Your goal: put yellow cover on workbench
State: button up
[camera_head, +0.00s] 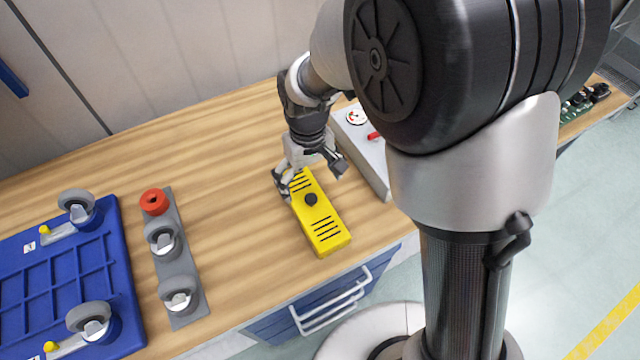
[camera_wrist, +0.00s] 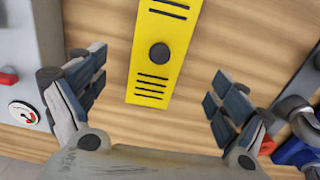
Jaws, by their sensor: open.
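The yellow cover (camera_head: 328,229) lies flat on the wooden workbench (camera_head: 225,165), near its front edge. It is a long yellow bar with black slots and a dark round knob (camera_head: 311,199) in its middle. My gripper (camera_head: 311,181) is at the cover's far end in the head view. In the wrist view the cover (camera_wrist: 171,35) lies between the two spread fingers of my gripper (camera_wrist: 158,95), with bare wood showing on both sides. The fingers are open and apart from the cover.
A grey box with a gauge and a red part (camera_head: 365,150) stands close to the right of the cover. To the left are a grey plate (camera_head: 187,268) with casters and a red piece, and a blue base (camera_head: 65,270) with casters. Bare bench lies between.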

jog(key=s+d+r+m+t, duration=0.1)
jog(key=s+d+r+m, duration=0.1)
jog(key=d+r, duration=0.55)
jog(key=s+d+r+m+t, duration=0.1)
jog(key=s+d+r+m, duration=0.1)
jog(key=s+d+r, duration=0.3)
jog(key=s+d+r+m+t, duration=0.2)
jog(key=s+d+r, duration=0.4)
jog(key=s, duration=0.4)
jog(key=shift+s+t, duration=0.25)
jog(key=shift+t, duration=0.05)
jog(key=shift+d, duration=0.1)
jog(key=shift+c, duration=0.5)
dwell(0.4)
